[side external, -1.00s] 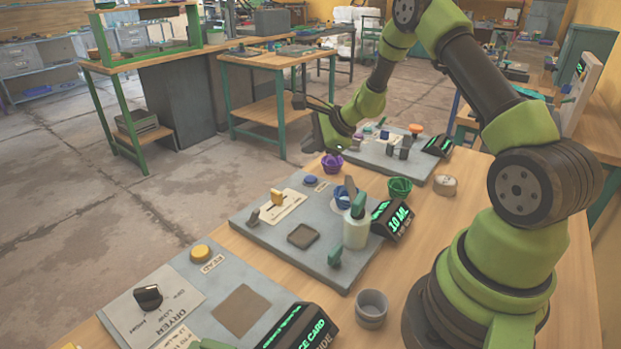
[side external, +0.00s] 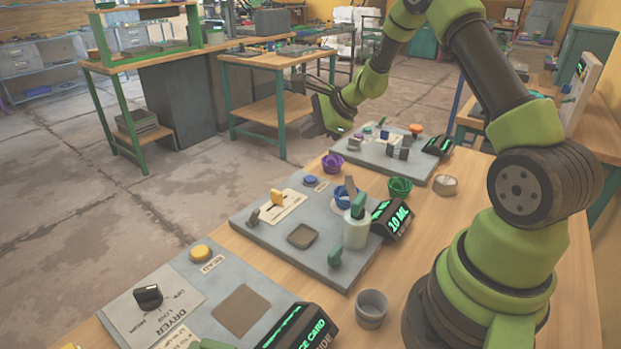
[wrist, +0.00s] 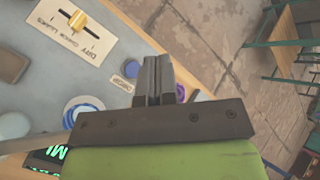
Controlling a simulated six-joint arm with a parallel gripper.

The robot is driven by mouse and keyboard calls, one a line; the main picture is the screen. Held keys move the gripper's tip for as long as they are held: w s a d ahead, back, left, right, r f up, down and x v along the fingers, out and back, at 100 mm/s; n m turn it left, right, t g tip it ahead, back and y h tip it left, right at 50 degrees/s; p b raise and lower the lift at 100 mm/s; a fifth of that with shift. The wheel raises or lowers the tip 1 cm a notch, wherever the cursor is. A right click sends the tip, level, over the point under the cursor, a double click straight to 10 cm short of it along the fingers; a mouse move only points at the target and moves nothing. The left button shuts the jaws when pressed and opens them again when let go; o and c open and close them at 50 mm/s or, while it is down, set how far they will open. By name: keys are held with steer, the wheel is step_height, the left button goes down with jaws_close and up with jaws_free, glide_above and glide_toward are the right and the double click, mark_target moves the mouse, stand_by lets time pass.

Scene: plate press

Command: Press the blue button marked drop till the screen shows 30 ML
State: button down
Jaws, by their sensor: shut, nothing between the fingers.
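The blue button (side external: 310,181) sits on the far edge of the middle grey plate in the side view. In the wrist view the blue button (wrist: 132,68) shows beside its small label, just left of my fingertips. The screen (side external: 392,218) on that plate reads 10 ML. My gripper (wrist: 156,72) is shut and empty. In the side view it hangs in the air above and beyond the button, apart from it; its fingertips are hard to make out there.
A purple cup (side external: 332,163) and a green cup (side external: 399,187) stand close by. A dryer plate (side external: 185,285) lies in front.

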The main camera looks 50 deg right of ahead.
mark_target(310, 179)
steer(key=shift+f, duration=4.4)
steer(key=shift+f, duration=0.15)
steer(key=shift+f, duration=0.25)
steer(key=shift+f, duration=0.4)
steer(key=shift+r, duration=0.8)
steer(key=shift+r, duration=2.55)
